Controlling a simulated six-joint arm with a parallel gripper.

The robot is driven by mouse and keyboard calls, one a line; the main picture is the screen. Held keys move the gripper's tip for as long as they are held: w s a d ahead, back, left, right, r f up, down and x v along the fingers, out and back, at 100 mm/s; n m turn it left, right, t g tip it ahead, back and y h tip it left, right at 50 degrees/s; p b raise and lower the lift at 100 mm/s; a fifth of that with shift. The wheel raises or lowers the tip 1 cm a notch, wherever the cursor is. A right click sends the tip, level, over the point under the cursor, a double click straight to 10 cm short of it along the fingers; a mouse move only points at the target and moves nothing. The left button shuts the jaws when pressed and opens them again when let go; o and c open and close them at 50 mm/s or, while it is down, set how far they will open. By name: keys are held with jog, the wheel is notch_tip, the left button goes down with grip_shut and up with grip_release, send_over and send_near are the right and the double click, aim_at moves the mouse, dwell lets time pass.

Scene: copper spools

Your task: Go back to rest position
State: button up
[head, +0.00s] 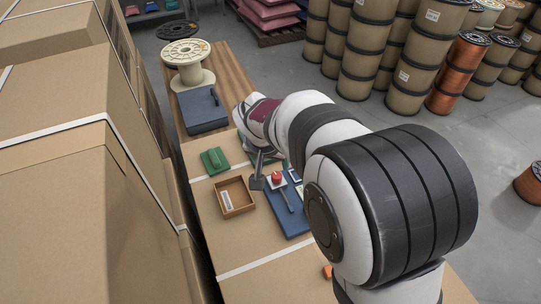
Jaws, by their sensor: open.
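My gripper (257,170) hangs over the middle of the work surface, partly hidden by my own arm. Its dark fingers are open and appear empty. It is close to a red knob (276,177) on a small pale base. The knob sits at the edge of a blue mat (287,221). A dark bar-like thing lies on that mat. I cannot tell the exact height of the fingers above these things.
A wooden tray (235,211) holding a pale item and a green block (215,159) lie left of the gripper. A cream spool (188,62) stands behind, by a dark blue case (201,112). Stacked cartons (65,200) rise along the left. Several copper spools (459,70) stand on the floor.

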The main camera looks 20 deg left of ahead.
jog(key=v, duration=0.3)
jog(key=shift+s+r, duration=0.1)
jog(key=shift+r, duration=0.1)
jog(key=s+d+r+m+g, duration=0.2)
jog(key=s+d, duration=0.4)
jog(key=d, duration=0.4)
jog(key=s+d+r+m+g, duration=0.1)
jog(key=s+d+r+m, duration=0.15)
jog(key=s+d, duration=0.55)
jog(key=s+d+f+m, duration=0.1)
jog(key=s+d, duration=0.1)
jog(key=s, duration=0.3)
jog(key=s+d+f+m+g+y, duration=0.1)
jog(key=s+d, duration=0.2)
jog(key=s, duration=0.2)
jog(key=shift+s+d+f+g, duration=0.15)
jog(key=shift+s+f+g, duration=0.05)
jog(key=shift+g, duration=0.1)
jog(key=shift+m, duration=0.25)
